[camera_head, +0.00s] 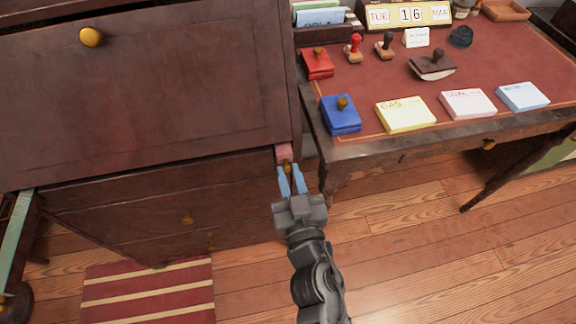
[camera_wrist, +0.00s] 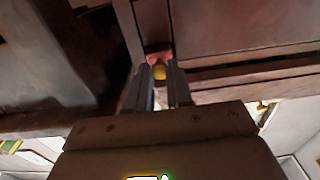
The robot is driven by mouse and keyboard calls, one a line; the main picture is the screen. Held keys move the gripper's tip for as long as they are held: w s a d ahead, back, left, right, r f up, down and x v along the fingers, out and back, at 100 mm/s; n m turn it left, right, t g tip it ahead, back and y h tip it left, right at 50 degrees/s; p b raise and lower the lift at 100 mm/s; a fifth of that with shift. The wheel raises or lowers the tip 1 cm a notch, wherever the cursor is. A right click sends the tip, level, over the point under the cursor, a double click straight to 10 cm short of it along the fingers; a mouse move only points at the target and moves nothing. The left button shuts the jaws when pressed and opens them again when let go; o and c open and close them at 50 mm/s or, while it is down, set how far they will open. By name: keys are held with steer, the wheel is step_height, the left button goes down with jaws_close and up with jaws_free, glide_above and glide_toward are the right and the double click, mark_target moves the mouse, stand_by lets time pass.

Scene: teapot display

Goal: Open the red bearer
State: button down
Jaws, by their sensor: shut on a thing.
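The red bearer (camera_head: 284,152) shows as a small reddish block end at the upper right corner of the dark wooden bureau's drawer section, just below the slanted lid (camera_head: 150,85). It has a small brass knob (camera_head: 288,167). My gripper (camera_head: 292,178) reaches it from the front, with its two blue-grey fingers on either side of the knob, shut on it. In the wrist view, the red bearer's end (camera_wrist: 158,59) and yellow knob (camera_wrist: 159,73) sit between the fingertips (camera_wrist: 160,80). How far the bearer stands out is hard to tell.
A writing table (camera_head: 350,150) stands close on the right, with a blue box (camera_head: 341,118), a red box (camera_head: 318,66), stamps and notepads on its red top. A striped rug (camera_head: 150,295) lies below the drawers. Bare wooden floor (camera_head: 430,240) is open at right.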

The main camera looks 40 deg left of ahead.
steer(key=p+v, duration=0.6)
steer(key=v, duration=1.1)
steer(key=shift+s, duration=0.2)
steer(key=shift+d, duration=0.15)
steer(key=c, duration=1)
jaws_free()
steer(key=shift+v, duration=3.85)
